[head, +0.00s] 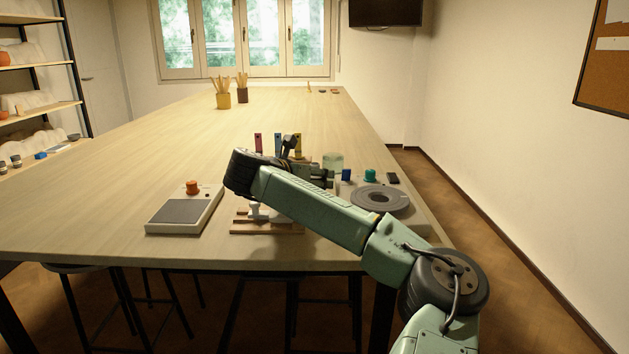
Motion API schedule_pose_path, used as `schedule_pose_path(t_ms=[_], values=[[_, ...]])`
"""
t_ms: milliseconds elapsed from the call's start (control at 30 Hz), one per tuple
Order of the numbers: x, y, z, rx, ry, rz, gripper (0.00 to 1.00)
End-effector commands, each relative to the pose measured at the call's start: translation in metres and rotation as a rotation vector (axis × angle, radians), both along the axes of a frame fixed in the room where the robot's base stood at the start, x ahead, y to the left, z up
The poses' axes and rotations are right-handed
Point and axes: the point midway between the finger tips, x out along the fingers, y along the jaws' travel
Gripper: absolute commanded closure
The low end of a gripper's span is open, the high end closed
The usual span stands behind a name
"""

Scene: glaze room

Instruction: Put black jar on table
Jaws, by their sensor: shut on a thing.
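My gripper (321,177) is above the near part of the table (150,150), partly hidden behind my own forearm. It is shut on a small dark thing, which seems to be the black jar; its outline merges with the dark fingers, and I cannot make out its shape. I cannot tell how high it is above the tabletop.
A wooden stand (267,228), blue item (346,174), teal item (370,175) and grey wheel (380,198) are near.

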Motion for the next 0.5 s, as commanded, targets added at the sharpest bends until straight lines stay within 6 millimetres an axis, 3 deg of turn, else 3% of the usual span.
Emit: schedule_pose_path(t_ms=[100, 467, 500], values=[[-0.0002, 0.0003, -0.0105, 0.0, -0.002, 0.001, 0.92], [-0.0001, 0.0003, -0.0147, 0.0, -0.003, 0.001, 0.92], [-0.0002, 0.0002, -0.0144, 0.0, -0.001, 0.0, 0.53]])
